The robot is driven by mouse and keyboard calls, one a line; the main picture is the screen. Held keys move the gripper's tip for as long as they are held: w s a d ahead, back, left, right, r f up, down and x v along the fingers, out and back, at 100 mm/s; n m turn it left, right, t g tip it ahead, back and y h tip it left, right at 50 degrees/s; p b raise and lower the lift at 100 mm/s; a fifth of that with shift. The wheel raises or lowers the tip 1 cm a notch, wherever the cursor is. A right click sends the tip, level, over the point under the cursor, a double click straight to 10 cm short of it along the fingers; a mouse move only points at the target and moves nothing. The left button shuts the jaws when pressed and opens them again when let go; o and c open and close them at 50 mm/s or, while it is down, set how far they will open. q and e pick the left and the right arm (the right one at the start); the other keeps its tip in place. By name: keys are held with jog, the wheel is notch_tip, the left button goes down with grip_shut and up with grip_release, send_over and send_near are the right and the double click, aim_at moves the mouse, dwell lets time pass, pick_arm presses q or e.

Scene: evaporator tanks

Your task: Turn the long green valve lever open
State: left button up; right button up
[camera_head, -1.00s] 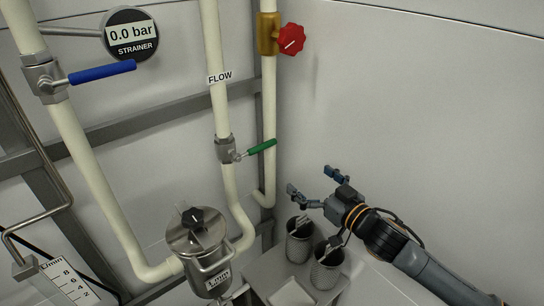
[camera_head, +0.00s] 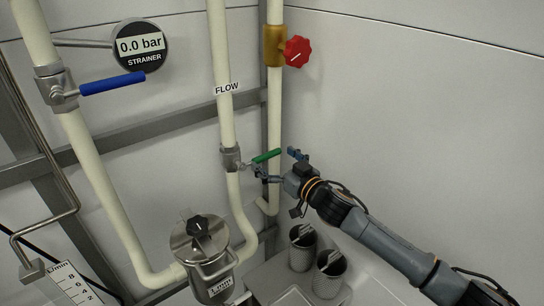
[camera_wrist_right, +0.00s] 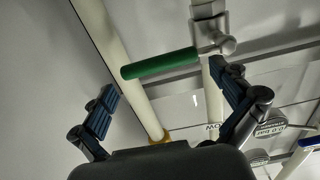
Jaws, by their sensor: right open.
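The green valve lever (camera_head: 266,156) sticks out to the right, slightly upward, from a metal valve (camera_head: 231,158) on the cream pipe marked FLOW. My right gripper (camera_head: 278,163) is open at the lever, with one finger beyond its free end and the other below it near the valve. In the right wrist view, the green lever (camera_wrist_right: 160,64) lies across the gap between the spread fingers (camera_wrist_right: 163,82), just ahead of the tips. I cannot tell whether a finger touches it. My left gripper is not in view.
A blue lever (camera_head: 112,83) sits on the left pipe beside a gauge (camera_head: 140,45) reading 0.0 bar. A red knob (camera_head: 297,52) is above the right gripper. A strainer (camera_head: 200,245) and two metal cups (camera_head: 303,248) stand below. The right wall side is clear.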

jog(key=shift+w+a, duration=0.2)
jog(key=shift+w, duration=0.1)
jog(key=shift+c, duration=0.4)
jog(key=c, duration=1.4)
jog(key=s+a+r+n+p, duration=0.5)
jog(key=n+p, duration=0.5)
jog(key=n, duration=0.8)
jog(key=shift+a+r+p, duration=0.3)
jog(key=shift+a+r, duration=0.7)
jog(key=shift+r, duration=0.15)
jog(key=shift+s, duration=0.15)
